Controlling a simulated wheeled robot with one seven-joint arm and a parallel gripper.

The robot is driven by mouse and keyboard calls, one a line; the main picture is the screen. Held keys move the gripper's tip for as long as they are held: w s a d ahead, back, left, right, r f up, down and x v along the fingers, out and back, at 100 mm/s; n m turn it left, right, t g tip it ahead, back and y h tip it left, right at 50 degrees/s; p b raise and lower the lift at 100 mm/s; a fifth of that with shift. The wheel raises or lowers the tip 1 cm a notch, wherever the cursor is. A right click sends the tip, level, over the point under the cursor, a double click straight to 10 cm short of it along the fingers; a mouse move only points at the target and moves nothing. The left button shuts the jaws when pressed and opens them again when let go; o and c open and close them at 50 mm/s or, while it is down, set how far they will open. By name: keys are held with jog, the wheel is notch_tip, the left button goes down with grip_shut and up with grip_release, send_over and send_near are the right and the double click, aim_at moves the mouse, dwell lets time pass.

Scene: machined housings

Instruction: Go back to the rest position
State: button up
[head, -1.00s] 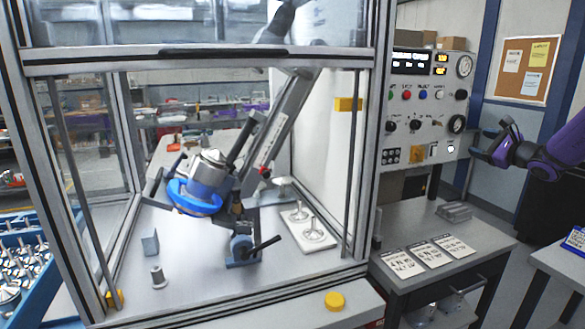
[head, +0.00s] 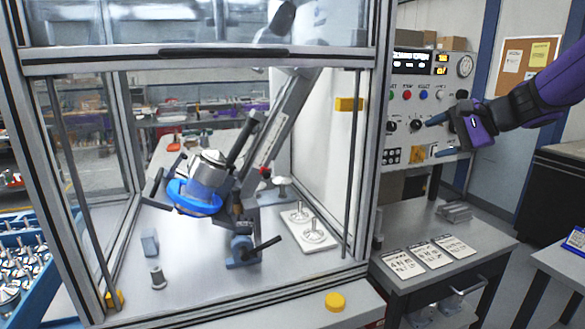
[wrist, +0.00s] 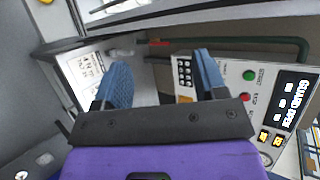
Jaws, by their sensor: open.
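My gripper (head: 432,137) is at the right in the head view, in front of the control panel (head: 402,105), with its blue fingertips pointing left. The fingers are spread apart with nothing between them. In the wrist view the gripper (wrist: 155,80) shows two blue pads wide apart, and the panel (wrist: 240,90) lies beyond and to the right. I cannot tell from the head view whether a fingertip touches the panel. Its display appears to read "GUARD OPEN" in the wrist view.
A guarded cell at the left holds a tilted fixture with a blue ring (head: 193,197). A grey side table (head: 440,225) with several printed cards (head: 402,263) stands below the panel. A yellow button (head: 335,301) sits on the cell's front ledge. A blue crate (head: 50,297) of metal parts stands at left.

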jog(key=s+a+f+n+g+h, duration=0.1)
jog(key=s+n+h, duration=0.3)
jog(key=s, duration=1.1)
jog(key=s+a+f+n+g+h, duration=0.1)
jog(key=s+f+n+h, duration=0.2)
jog(key=s, duration=1.3)
jog(key=n+h, duration=0.2)
jog(key=n, duration=0.2)
jog(key=shift+s+g, duration=0.25)
jog(key=shift+g, duration=0.15)
